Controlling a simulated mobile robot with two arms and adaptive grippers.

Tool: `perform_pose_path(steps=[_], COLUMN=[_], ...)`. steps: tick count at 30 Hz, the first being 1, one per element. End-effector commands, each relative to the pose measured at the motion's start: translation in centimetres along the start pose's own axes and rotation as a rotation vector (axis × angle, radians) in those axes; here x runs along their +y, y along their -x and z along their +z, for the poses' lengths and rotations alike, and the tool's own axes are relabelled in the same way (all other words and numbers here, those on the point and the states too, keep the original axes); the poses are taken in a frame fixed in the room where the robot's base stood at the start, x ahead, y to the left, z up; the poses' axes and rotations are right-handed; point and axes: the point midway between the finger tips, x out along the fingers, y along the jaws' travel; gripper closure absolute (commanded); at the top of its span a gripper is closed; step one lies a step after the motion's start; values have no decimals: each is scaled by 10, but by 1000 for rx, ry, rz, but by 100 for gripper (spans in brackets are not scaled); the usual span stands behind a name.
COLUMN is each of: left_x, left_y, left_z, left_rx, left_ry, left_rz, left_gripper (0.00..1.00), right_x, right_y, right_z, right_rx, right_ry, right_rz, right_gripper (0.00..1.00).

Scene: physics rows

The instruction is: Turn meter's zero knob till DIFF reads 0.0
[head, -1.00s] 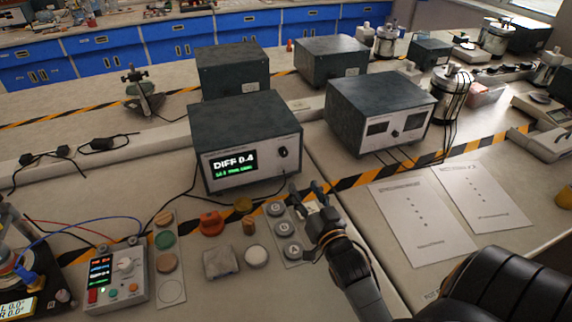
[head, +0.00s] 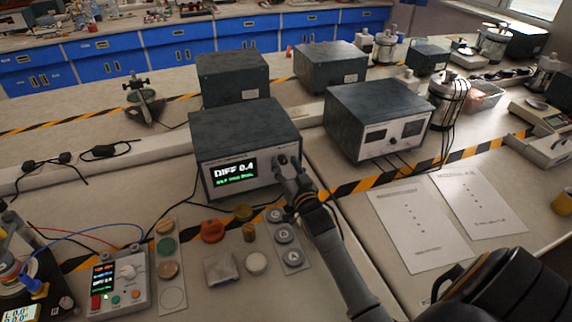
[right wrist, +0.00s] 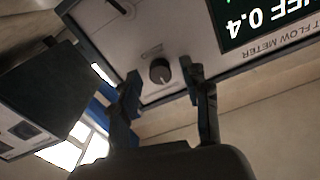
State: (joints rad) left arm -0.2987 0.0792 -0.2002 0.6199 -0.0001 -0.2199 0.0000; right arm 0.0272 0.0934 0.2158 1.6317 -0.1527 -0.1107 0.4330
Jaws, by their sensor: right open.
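The meter (head: 245,135) is a dark box with a light front panel. Its green-lit display (head: 236,172) reads DIFF 0.4; in the right wrist view the display (right wrist: 262,22) appears upside down, also with 0.4. The zero knob (right wrist: 160,71) is a small dark round knob on the panel, right of the display in the head view, where my gripper mostly covers it. My right gripper (head: 284,163) is at the panel in front of the knob. In the right wrist view its open fingers (right wrist: 165,85) stand on either side of the knob, with gaps showing. My left gripper is not in view.
A second dark instrument (head: 378,115) stands to the right. Left front is a small control box (head: 118,285) with buttons. Several discs and an orange knob (head: 212,230) lie before the meter. Two paper sheets (head: 415,235) lie at right.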

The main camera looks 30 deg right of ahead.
Motion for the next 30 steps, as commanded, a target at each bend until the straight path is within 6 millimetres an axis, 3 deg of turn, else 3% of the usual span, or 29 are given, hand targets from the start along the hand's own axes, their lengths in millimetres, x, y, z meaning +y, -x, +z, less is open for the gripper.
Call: perform_pose_path(steps=[6,13,14,23,30], left_x=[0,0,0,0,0], left_y=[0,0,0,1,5], left_z=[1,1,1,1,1], left_rx=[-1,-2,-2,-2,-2], left_ry=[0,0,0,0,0], left_rz=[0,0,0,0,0], left_gripper=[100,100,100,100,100], right_x=[0,0,0,0,0], right_y=[0,0,0,0,0], right_z=[0,0,0,0,-1], right_rx=[0,0,0,0,-1], right_ry=[0,-1,-1,24,142], right_rz=[0,0,0,0,0], right_gripper=[53,98,100,100,100])
